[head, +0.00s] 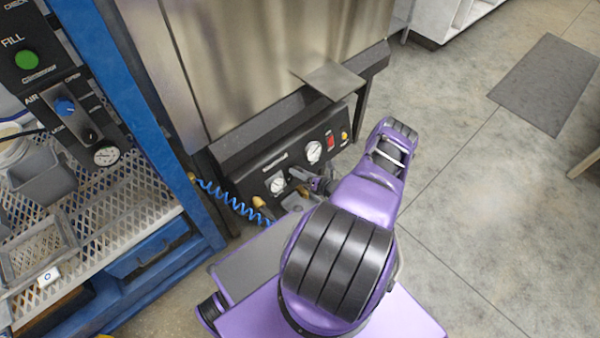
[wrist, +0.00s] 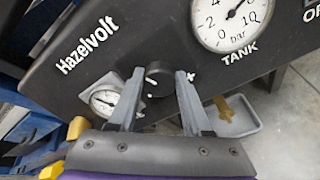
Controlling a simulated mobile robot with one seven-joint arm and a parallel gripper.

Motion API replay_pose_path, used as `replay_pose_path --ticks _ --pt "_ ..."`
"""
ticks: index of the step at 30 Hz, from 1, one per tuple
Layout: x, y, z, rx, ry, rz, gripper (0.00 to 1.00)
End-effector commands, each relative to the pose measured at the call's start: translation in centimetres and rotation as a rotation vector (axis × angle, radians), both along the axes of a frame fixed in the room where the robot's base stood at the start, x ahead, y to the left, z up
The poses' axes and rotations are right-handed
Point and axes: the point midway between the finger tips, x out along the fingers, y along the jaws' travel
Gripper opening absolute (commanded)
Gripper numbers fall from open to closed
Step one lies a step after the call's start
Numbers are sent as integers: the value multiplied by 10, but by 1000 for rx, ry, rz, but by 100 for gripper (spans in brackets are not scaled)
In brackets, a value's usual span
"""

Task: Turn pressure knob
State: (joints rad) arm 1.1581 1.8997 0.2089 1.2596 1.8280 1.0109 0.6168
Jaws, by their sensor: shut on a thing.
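The pressure knob (wrist: 158,80) is a round black knob on the dark control panel, between a minus and a plus mark in the wrist view. My gripper (wrist: 159,88) has its two grey fingers on either side of the knob and is shut on it. In the head view my gripper (head: 310,182) reaches the panel (head: 255,182), and my arm hides part of it; the knob cannot be made out there. A small gauge (wrist: 104,99) sits left of the knob and also shows in the head view (head: 277,184).
A larger TANK gauge (wrist: 229,20) is at the upper right of the panel. A blue coiled hose (head: 235,203) hangs at left beside a blue frame (head: 160,110). Open floor (head: 480,180) lies right.

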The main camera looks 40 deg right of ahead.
Motion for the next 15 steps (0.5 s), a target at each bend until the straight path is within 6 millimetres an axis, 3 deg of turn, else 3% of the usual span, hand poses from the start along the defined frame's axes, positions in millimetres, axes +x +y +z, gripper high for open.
replay_pose_path --ticks 15 --pt "1 -2 -1 462 33 -156 0"
